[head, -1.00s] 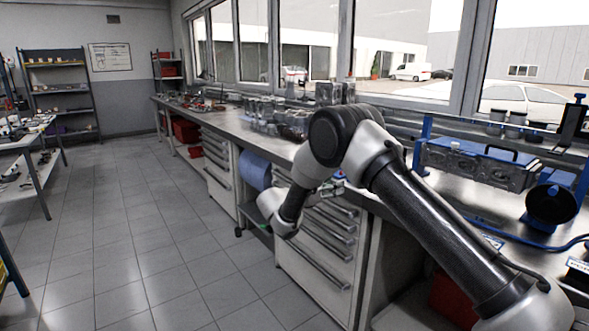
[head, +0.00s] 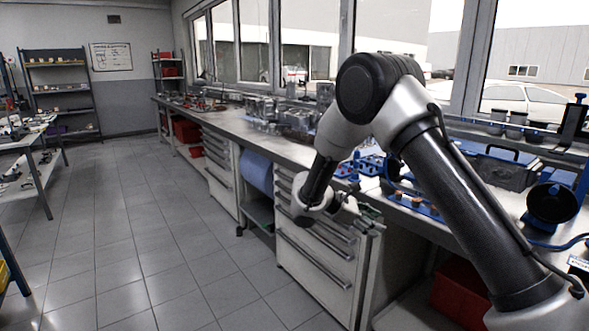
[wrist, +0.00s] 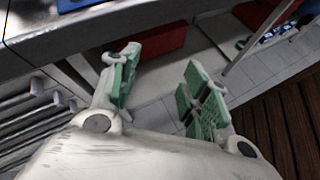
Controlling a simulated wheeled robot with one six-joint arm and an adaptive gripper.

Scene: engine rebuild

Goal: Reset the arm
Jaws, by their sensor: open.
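My gripper (wrist: 158,88) shows in the wrist view with its two green-padded fingers spread apart. Nothing is between them; floor tiles show through the gap. In the head view my gripper (head: 368,214) is small and partly hidden by the arm. It sits in front of the workbench (head: 228,124), beside the drawer fronts (head: 318,262). My arm is folded, with its elbow high over the bench and the forearm hanging down.
A blue paper roll (head: 257,171) hangs under the bench. A red bin (head: 461,291) stands below the bench at the right. A blue tray with pegs (head: 412,201) and a grey toolbox (head: 497,165) lie on the bench. The tiled aisle (head: 140,250) at left is clear.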

